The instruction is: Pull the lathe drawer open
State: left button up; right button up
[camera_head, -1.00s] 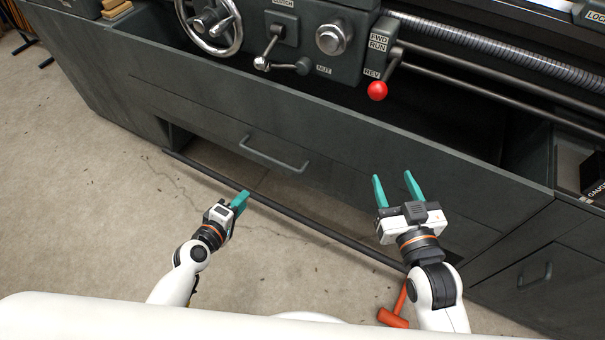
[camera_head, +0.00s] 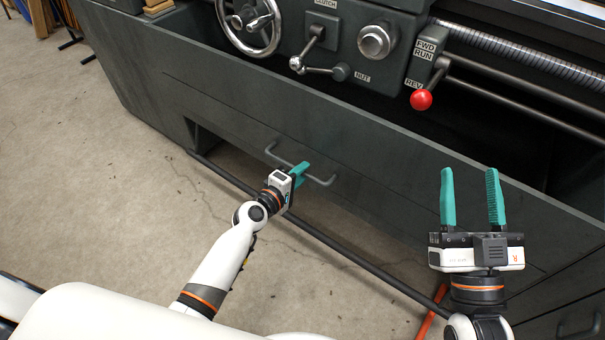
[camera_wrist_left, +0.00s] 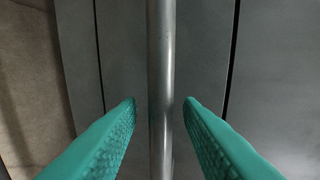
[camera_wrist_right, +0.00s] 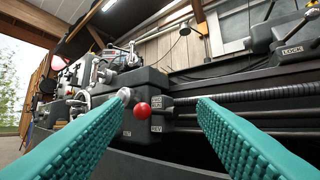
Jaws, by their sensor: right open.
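The lathe drawer (camera_head: 235,125) is a dark grey front panel below the lathe's controls. It looks flush with the cabinet. Its bar handle (camera_head: 320,181) is grey metal, and my left gripper partly covers it in the head view. My left gripper (camera_head: 302,172) is at the handle. In the left wrist view the handle (camera_wrist_left: 161,70) runs between its two teal fingers (camera_wrist_left: 160,103), with a gap on each side, so the fingers are open around it. My right gripper (camera_head: 471,170) is open and empty, raised in front of the cabinet to the right; its fingers also show in the right wrist view (camera_wrist_right: 155,105).
The lathe's red-knobbed lever (camera_head: 421,100) and handwheel (camera_head: 249,22) sit above the drawer. A dark bar (camera_head: 335,258) runs low along the cabinet's front. An orange object (camera_head: 432,312) lies partly behind my right arm. The concrete floor (camera_head: 110,190) at left is clear.

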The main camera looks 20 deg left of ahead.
pick_arm(q)
jog(key=shift+w+d+f, duration=0.1)
jog(key=shift+w+d, duration=0.1)
jog(key=shift+w, duration=0.3)
pick_arm(e)
jog(key=shift+s+r+t, duration=0.3)
jog(key=shift+r+t, duration=0.1)
jog(key=shift+r, duration=0.1)
pick_arm(q)
grip_shut()
